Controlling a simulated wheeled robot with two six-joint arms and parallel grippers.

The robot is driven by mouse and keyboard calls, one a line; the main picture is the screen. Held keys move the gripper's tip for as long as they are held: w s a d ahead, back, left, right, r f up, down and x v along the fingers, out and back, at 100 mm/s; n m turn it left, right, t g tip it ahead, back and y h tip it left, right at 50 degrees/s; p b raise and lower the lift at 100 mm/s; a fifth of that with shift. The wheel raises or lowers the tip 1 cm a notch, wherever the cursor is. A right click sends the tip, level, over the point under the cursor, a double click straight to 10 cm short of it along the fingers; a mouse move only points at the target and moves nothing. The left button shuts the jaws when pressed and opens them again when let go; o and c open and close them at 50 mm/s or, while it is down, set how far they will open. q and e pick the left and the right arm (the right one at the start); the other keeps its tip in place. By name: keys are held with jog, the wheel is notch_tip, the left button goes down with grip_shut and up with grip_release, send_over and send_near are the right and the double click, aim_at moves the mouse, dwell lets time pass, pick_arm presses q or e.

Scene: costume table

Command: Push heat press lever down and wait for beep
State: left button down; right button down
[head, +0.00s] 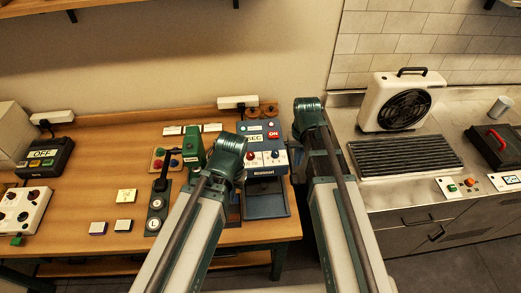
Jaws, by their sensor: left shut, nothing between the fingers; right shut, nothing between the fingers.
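A blue press-like machine (278,157) with a timer panel marked SEC and a red ON label stands at the back right of the wooden table. My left arm covers part of its left side. A black upright lever (163,170) rises from a dark control base with round dials, left of my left arm. Which of these is the heat press lever, I cannot tell for sure. Both my arms reach up from the bottom edge, the left one in front of the machine, the right one past the table's right end. I cannot make out the fingers of either gripper.
A black box marked OFF (46,155) and a white button panel (20,208) sit at the left. Small pads and a yellow note (126,196) lie mid-table. At the right, a steel counter (400,195) holds a fan heater (402,101) and a dark red-handled box (496,146).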

notch_tip(320, 180, up, 8)
jog(key=p, duration=0.7)
jog(key=shift+r+p, duration=0.25)
jog(key=shift+p, duration=0.15)
jog(key=shift+f, duration=0.1)
jog(key=s+a+f+n+b, duration=0.1)
jog(key=s+a+f+b, duration=0.2)
jog(key=f+b, duration=0.3)
jog(key=s+a+f+n+b, duration=0.1)
jog(key=s+a+f+b, duration=0.3)
jog(key=s+f+b, duration=0.1)
jog(key=s+a+f+n+h+b, duration=0.1)
jog(key=s+a+f+b, duration=0.2)
jog(key=f+b, duration=0.4)
jog(key=shift+s+a+f+b, duration=0.25)
jog(key=shift+s+f+b, duration=0.25)
jog(key=shift+s, duration=0.3)
jog(key=shift+r, duration=0.1)
dwell(3.7)
